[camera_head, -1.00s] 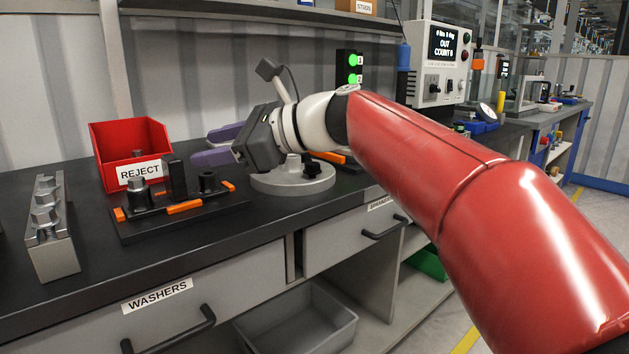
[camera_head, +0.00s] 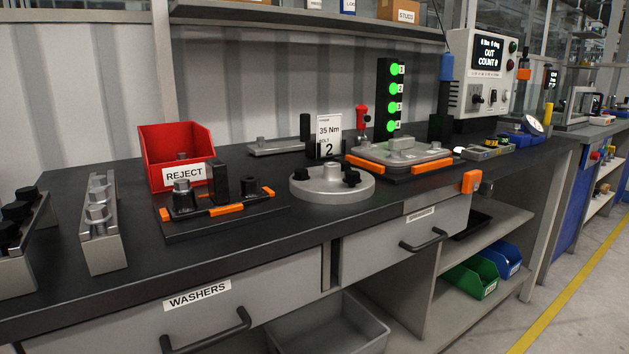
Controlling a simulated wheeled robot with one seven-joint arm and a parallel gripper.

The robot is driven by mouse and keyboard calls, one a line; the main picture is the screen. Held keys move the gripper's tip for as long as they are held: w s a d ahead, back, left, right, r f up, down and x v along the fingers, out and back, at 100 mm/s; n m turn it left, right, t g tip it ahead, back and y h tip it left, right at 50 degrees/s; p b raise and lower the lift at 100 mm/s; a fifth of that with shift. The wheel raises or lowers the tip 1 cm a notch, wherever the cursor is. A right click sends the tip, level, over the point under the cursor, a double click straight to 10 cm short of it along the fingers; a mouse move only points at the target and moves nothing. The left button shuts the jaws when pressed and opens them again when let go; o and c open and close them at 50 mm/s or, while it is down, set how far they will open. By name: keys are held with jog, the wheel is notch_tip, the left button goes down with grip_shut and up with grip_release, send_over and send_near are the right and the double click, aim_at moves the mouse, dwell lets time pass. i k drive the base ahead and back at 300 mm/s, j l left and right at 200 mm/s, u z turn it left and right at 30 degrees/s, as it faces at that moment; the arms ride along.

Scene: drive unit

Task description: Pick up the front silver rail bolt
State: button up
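A silver rail (camera_head: 104,255) stands on the black bench at the left. Silver hex-headed bolts sit in a row along its top. The front silver rail bolt (camera_head: 97,214) is the one nearest the bench's front edge, upright in the rail. The others stand in line behind it. My gripper and arm are not in view, so I cannot see whether the gripper is open or shut.
A second rail with black bolts (camera_head: 14,212) stands left of it. To the right are a red REJECT bin (camera_head: 178,140), a black fixture with orange pieces (camera_head: 220,218) and a round grey base (camera_head: 332,187). Bare bench lies between rail and fixture.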

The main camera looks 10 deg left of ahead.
aim_at(97, 214)
jog(key=u, duration=1.8)
